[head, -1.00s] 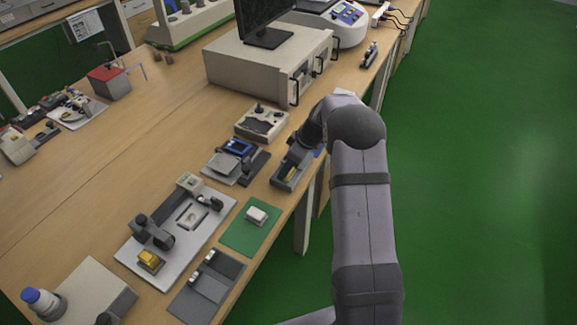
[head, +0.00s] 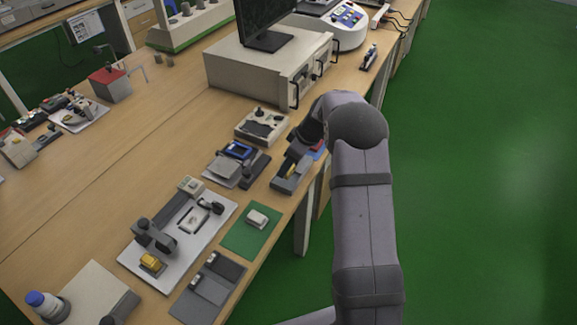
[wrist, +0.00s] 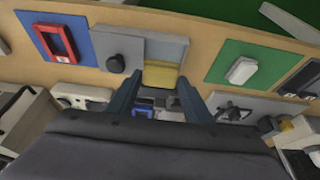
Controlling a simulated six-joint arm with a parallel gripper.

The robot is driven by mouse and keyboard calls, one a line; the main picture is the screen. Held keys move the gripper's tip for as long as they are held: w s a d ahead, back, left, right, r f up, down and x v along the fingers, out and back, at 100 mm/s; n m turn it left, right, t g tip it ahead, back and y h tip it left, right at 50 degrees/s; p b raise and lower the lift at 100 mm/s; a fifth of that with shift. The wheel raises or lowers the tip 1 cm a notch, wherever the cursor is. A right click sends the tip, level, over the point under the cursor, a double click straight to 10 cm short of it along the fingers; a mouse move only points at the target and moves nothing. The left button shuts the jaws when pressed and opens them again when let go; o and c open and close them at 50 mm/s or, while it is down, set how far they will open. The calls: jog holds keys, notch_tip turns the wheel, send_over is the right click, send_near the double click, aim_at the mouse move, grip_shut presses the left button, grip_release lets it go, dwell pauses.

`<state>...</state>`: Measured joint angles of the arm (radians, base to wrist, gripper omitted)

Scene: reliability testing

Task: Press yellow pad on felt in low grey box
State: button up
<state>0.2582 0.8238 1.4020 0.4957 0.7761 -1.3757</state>
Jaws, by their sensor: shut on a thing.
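The yellow pad (wrist: 160,76) is between the two fingers of my gripper (wrist: 160,82) in the wrist view. In the head view a small part of the pad (head: 291,171) shows below my gripper (head: 297,156). The low grey box (wrist: 167,47) lies just beyond and under the pad, with a pale blue-grey inside. It also shows in the head view (head: 284,186), at the table's right edge. The pad is at the box opening; I cannot tell whether it touches the felt. My fingers hide part of the box.
A green mat with a white block (head: 257,219) and a grey plate with a yellow block (head: 152,262) lie nearer. A blue-framed device (head: 239,149) and a joystick box (head: 262,124) stand left of and beyond my gripper. The table edge is close on the right.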

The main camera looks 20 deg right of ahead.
jog(key=shift+r+p, duration=0.75)
jog(key=shift+r, duration=1.1)
jog(key=s+a+r+m+h, duration=0.1)
jog(key=s+a+m, duration=0.1)
jog(key=s, duration=0.3)
jog(key=s+a+r+m+t+h, duration=0.1)
jog(key=s+a+r+m, duration=0.1)
jog(key=s+m, duration=0.2)
jog(key=s+a+r+m+h+p, duration=0.1)
jog(key=s+a+m, duration=0.1)
jog(key=s, duration=0.4)
jog(key=shift+r+m, duration=0.15)
jog(key=shift+m, duration=0.35)
